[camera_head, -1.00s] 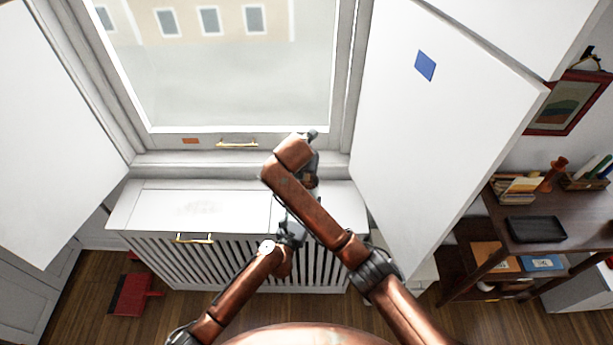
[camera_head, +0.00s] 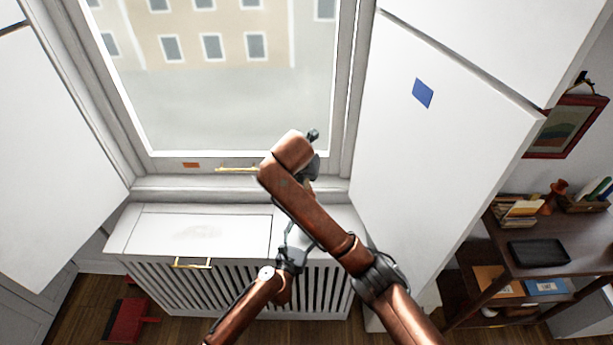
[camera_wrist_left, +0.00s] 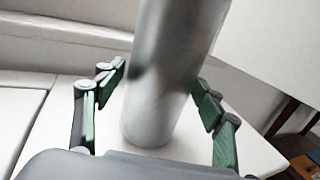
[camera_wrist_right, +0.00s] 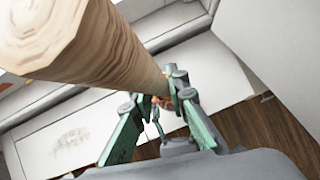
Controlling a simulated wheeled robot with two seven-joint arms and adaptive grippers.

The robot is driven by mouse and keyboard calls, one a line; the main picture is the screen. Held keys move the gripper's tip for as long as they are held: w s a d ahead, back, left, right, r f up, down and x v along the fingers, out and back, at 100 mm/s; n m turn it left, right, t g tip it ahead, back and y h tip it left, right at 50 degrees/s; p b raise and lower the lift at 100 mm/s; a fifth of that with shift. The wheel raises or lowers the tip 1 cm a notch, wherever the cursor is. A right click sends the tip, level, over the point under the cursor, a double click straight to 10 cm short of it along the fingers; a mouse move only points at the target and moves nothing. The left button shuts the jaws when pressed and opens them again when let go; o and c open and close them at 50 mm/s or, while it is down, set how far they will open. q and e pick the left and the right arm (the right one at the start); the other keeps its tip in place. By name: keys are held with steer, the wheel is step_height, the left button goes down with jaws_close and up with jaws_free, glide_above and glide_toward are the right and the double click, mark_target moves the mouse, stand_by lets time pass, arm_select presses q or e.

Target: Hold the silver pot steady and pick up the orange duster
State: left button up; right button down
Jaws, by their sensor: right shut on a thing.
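The silver pot (camera_wrist_left: 165,90) stands upright on the white cabinet top, tall and narrow in the left wrist view. My left gripper (camera_wrist_left: 160,85) has its fingers apart on either side of it, close to its walls; contact is unclear. In the head view my left gripper (camera_head: 293,248) is low behind my right forearm, which hides most of the pot. The orange duster shows in the right wrist view as a thick pale wooden handle (camera_wrist_right: 95,45) with a little orange below. My right gripper (camera_wrist_right: 158,100) is shut on it. My right arm hides the duster in the head view.
The white slatted cabinet (camera_head: 185,232) stands below the window, its top clear at left. A white panel (camera_head: 430,140) stands close on the right. A dark shelf (camera_head: 560,235) with books and a tray is farther right. A red dustpan (camera_head: 127,320) lies on the floor.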

arm_select(q)
steer(key=shift+o, duration=1)
steer(key=shift+s, duration=0.1)
steer(key=shift+s+a, duration=0.2)
steer(key=shift+s, duration=0.15)
steer(key=v, duration=1.1)
